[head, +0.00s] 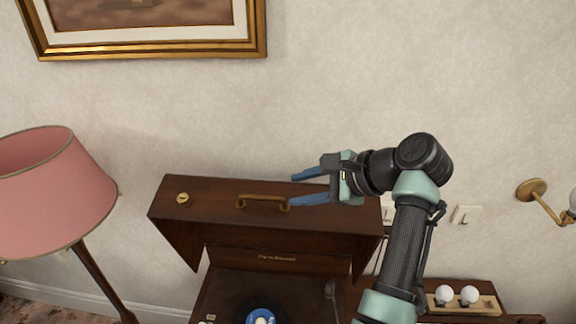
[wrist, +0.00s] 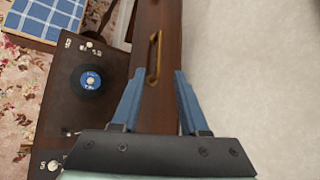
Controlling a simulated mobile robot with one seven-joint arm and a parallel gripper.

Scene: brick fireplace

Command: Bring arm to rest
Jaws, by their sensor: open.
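My gripper (head: 306,187) is open and empty, with its two blue fingers spread apart and pointing left in the head view. In the head view it overlaps the raised lid (head: 215,215) of a brown wooden record player, near the lid's brass handle (head: 263,197). In the wrist view my gripper (wrist: 153,88) shows both fingertips apart over the lid's edge, with the handle (wrist: 154,57) just ahead, between and beyond the tips. Nothing is between the fingers. Whether a finger touches the lid cannot be told.
A record with a blue label (wrist: 90,80) lies in the open player. A pink lamp (head: 50,190) stands at left, a gold-framed picture (head: 150,45) hangs above. White bulbs in a wooden tray (head: 485,306) sit at lower right, near a brass wall fitting (head: 532,190).

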